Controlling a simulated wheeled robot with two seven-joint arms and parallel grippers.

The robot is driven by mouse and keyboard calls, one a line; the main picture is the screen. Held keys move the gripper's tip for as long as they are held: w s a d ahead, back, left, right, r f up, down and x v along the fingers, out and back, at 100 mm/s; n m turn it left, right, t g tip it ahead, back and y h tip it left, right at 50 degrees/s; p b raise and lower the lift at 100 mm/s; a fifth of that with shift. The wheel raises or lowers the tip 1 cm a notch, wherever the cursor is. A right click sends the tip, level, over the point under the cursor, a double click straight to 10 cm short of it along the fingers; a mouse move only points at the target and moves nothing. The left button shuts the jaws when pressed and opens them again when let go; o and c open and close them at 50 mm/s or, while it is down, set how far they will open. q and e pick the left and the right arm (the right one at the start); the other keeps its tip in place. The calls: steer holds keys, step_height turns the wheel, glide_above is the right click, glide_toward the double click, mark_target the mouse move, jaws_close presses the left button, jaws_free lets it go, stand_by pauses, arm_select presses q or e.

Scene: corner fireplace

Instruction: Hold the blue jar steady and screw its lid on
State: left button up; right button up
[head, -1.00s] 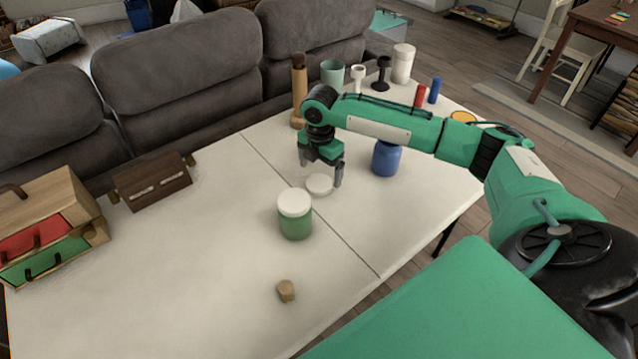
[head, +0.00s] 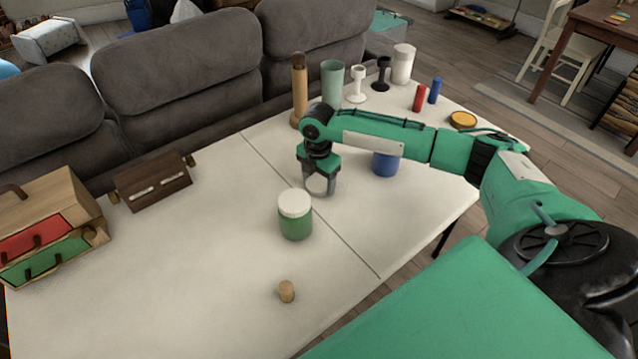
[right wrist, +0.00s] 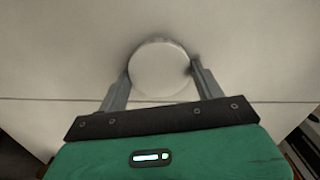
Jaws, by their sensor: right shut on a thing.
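The blue jar (head: 385,164) stands upright on the table, partly hidden behind my right forearm. The white round lid (head: 317,184) lies flat on the table to the left of the jar. My right gripper (head: 319,188) reaches down over the lid and is shut on it, one finger on each side. In the right wrist view the lid (right wrist: 159,68) sits between the two fingertips (right wrist: 160,72). My left gripper is in neither view.
A green jar with a white lid (head: 295,216) stands close in front of my right gripper. A cork (head: 286,291) lies near the front edge. A wooden bottle (head: 299,90), green cup (head: 333,80) and other items stand at the back. The table's left middle is clear.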

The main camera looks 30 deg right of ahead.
mark_target(318, 183)
steer(key=shift+r, duration=0.55)
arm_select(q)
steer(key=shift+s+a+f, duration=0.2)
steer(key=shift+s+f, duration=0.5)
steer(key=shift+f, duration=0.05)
arm_select(e)
step_height(318, 183, up, 19)
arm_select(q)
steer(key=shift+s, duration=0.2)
